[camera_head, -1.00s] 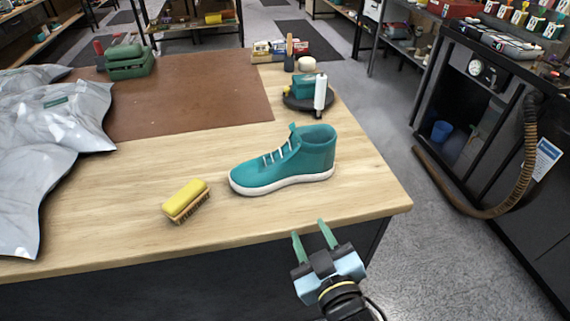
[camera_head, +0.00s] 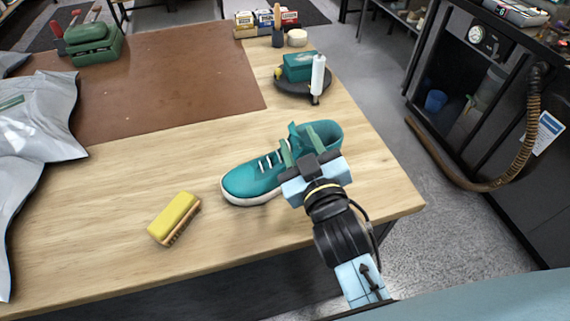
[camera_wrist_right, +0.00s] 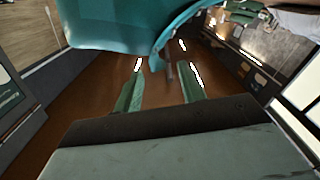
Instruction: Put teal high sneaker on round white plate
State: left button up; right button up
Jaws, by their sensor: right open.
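The teal high sneaker (camera_head: 255,178) stands upright on the wooden table, white sole down, toe to the left and ankle opening to the right. My right gripper (camera_head: 300,145) is open in front of and over its ankle part, hiding some of the heel side. In the right wrist view the sneaker's teal upper (camera_wrist_right: 130,25) fills the top, close beyond the open fingers (camera_wrist_right: 160,88). Nothing is between the fingers, and contact cannot be told. My left gripper is not in view. No round white plate shows.
A yellow brush (camera_head: 175,217) lies front left of the sneaker. A dark round tray (camera_head: 290,88) with a teal box (camera_head: 299,66) and a white bottle (camera_head: 318,75) is behind. Grey bags (camera_head: 40,145) lie left. A brown mat (camera_head: 170,85) covers the back; bare wood surrounds the sneaker.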

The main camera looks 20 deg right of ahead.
aim_at(291, 124)
jog(key=shift+w, duration=0.85)
jog(key=w, duration=0.3)
jog(key=shift+w+d+f, duration=0.1)
jog(key=shift+w+f, duration=0.25)
jog(key=shift+f, duration=0.05)
jog(key=shift+w, duration=0.4)
grip_shut()
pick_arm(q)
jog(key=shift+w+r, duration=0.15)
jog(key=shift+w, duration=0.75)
